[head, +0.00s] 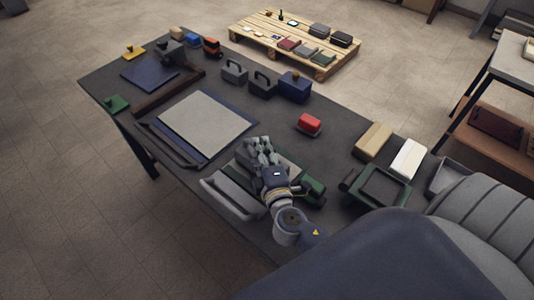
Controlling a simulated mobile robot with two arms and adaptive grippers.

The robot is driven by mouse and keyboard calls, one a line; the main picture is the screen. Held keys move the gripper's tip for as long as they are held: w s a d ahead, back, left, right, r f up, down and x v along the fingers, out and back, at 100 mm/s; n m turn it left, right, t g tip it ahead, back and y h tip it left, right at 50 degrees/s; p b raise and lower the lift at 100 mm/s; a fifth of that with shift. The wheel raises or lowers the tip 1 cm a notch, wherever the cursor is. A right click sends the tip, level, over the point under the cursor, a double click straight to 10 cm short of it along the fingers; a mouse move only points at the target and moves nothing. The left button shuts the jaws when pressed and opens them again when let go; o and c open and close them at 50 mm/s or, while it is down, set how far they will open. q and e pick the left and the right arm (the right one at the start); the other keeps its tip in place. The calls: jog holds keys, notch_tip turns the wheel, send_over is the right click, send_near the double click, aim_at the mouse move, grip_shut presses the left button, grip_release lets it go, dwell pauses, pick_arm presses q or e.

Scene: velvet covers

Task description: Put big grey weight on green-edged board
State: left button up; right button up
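Two handled weights stand on the dark table beyond its middle: a grey one (235,73) and a darker one (263,85) to its right. A grey block with a dark knob (171,51) stands at the far left end. I cannot tell which is the big grey weight. A pale board (289,162) lies under my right gripper (261,147), with dark green (313,190) at its right end; the arm hides much of it. The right fingers are above this board, and their opening is unclear. My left gripper is out of view.
A blue-edged board (205,122) lies left of my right gripper. A navy box (295,87), a red block (309,124), tan and white blocks (373,140) and a green frame (404,193) are on the table (330,150). A loaded pallet (262,42) is on the floor beyond.

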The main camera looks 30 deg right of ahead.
jog(key=b+v, duration=0.3)
jog(key=v, duration=0.8)
jog(key=shift+s+a, duration=0.1)
jog(key=shift+s, duration=0.05)
